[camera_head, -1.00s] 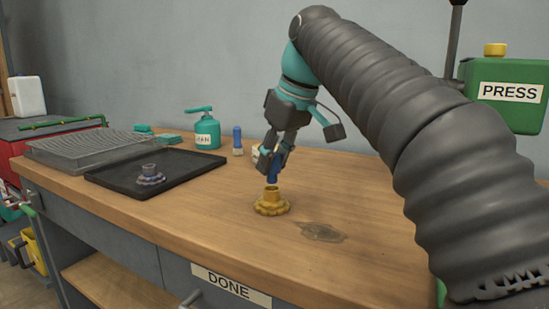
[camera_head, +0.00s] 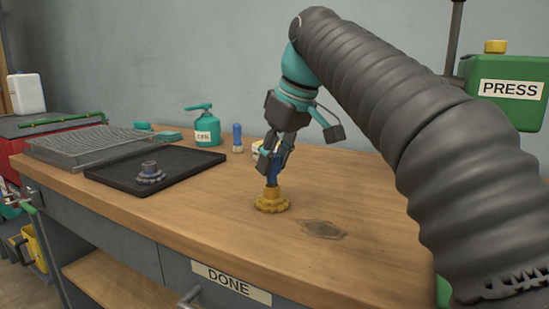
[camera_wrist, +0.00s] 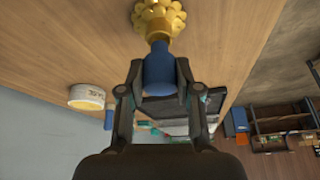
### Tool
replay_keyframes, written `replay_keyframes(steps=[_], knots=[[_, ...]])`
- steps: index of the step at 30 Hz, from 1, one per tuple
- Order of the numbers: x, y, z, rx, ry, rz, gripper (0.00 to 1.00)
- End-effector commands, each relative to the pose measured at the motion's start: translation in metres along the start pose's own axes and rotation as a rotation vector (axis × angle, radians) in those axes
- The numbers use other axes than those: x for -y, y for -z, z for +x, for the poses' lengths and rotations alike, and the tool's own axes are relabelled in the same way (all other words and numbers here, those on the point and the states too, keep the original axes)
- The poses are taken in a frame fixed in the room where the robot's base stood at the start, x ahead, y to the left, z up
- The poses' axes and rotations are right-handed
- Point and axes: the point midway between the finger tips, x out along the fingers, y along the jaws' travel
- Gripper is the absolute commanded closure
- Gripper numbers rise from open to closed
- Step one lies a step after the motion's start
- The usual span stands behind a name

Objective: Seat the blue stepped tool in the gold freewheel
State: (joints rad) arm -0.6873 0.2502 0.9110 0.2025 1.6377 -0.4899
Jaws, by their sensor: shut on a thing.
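The gold freewheel (camera_head: 272,202) sits on the wooden bench top, its toothed rim flat on the wood. My gripper (camera_head: 272,165) is shut on the blue stepped tool (camera_head: 273,177) and holds it upright directly over the freewheel. The tool's lower end meets the top of the freewheel's collar; how deep it reaches is hidden. In the wrist view the blue tool (camera_wrist: 160,72) lies between my two fingers (camera_wrist: 160,90), and its narrower end meets the gold freewheel (camera_wrist: 158,18).
A black tray (camera_head: 200,161) holds a dark freewheel (camera_head: 150,174). A teal can (camera_head: 207,128), another blue-topped tool (camera_head: 238,138) and a whitish round container (camera_wrist: 87,97) stand behind. A green press (camera_head: 505,95) is at right. The front bench area is clear.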

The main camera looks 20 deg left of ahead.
Motion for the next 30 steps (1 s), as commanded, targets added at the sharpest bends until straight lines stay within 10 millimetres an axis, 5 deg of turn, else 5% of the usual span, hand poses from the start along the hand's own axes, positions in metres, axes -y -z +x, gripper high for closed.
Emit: replay_keyframes(steps=[29,30], knots=[[0.0,-0.008,0.019,0.0,0.0,0.0,1.0],[0.0,-0.008,0.018,0.0,0.0,0.0,0.57]])
